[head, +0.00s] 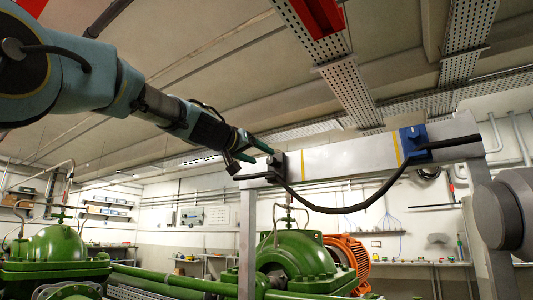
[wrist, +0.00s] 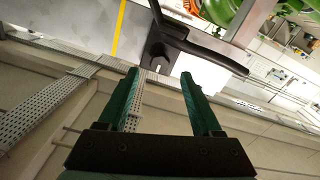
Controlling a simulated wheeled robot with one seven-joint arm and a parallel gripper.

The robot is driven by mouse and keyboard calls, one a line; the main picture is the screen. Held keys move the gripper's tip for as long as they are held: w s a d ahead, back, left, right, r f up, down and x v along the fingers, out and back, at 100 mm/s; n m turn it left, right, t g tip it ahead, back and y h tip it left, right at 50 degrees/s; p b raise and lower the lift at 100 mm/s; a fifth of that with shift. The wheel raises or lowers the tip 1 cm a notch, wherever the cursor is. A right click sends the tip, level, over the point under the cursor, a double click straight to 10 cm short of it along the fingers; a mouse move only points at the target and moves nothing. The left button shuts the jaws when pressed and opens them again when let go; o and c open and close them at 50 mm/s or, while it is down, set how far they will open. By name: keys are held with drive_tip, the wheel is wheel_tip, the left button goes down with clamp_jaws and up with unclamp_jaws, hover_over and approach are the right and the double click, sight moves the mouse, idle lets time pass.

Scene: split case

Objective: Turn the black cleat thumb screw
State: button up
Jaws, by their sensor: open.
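The black cleat (head: 276,168) sits at the left end of a pale metal beam. In the wrist view it is the dark block (wrist: 168,42) just beyond my fingertips. A rounded dark knob (wrist: 158,60), which looks like its thumb screw, faces the gap between my fingers. My gripper (head: 263,155) is close to the cleat, at its upper left. In the wrist view my gripper (wrist: 160,73) has its two green fingers apart with nothing held between them. I cannot tell whether a finger touches the knob.
A black cable (head: 345,209) hangs from the black cleat to a blue cleat (head: 413,140) farther right on the beam (head: 345,160). Posts carry the beam. Green machinery (head: 290,255) and an orange motor (head: 348,258) stand below and behind. Perforated trays (head: 345,85) hang overhead.

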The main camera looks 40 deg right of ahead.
sight(269, 160)
drive_tip(key=shift+p+x, duration=0.9)
drive_tip(key=shift+x, duration=1.3)
clamp_jaws()
